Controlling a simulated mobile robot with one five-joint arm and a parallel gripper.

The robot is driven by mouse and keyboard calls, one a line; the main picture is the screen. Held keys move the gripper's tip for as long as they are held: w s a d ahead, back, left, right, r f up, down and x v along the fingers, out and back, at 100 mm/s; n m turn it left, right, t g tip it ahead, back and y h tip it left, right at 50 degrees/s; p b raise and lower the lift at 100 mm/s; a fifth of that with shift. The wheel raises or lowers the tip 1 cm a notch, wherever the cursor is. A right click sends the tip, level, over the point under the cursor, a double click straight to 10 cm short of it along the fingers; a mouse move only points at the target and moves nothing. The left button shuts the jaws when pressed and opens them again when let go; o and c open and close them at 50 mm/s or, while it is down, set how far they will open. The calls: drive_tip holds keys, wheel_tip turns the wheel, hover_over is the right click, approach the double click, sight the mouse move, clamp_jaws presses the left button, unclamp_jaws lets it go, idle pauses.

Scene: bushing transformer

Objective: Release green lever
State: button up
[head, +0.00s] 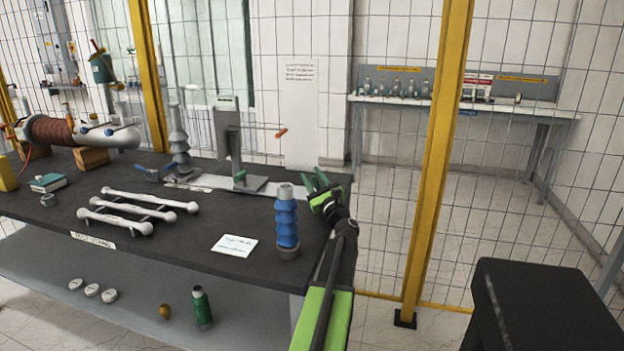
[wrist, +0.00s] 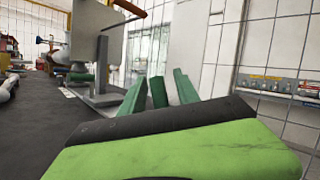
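A grey upright stand (head: 228,130) with an orange-tipped arm (head: 281,133) stands on a grey base plate at the back of the dark table. A small green part (head: 239,176), which looks like the green lever, sits low on this stand. In the wrist view the stand (wrist: 88,45) is at the left, with a green part (wrist: 80,77) low on it. My gripper (head: 318,184) is over the table's right edge, right of the stand and apart from it.
A blue ribbed bushing (head: 286,225) stands upright close to my arm. A grey ribbed bushing (head: 178,140) stands left of the stand. White rods (head: 140,210) and a paper card (head: 235,245) lie on the table (head: 190,270). A yellow post (head: 437,160) rises at the right.

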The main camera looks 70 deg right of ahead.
sight(317, 185)
drive_tip(key=b+v, duration=0.2)
drive_tip(key=v, duration=0.4)
drive_tip(key=shift+w, duration=0.1)
drive_tip(key=s+a, duration=0.7)
drive_tip(key=a, duration=0.1)
drive_tip(key=shift+s+r+p, duration=0.25)
drive_tip(key=shift+s+p, duration=0.05)
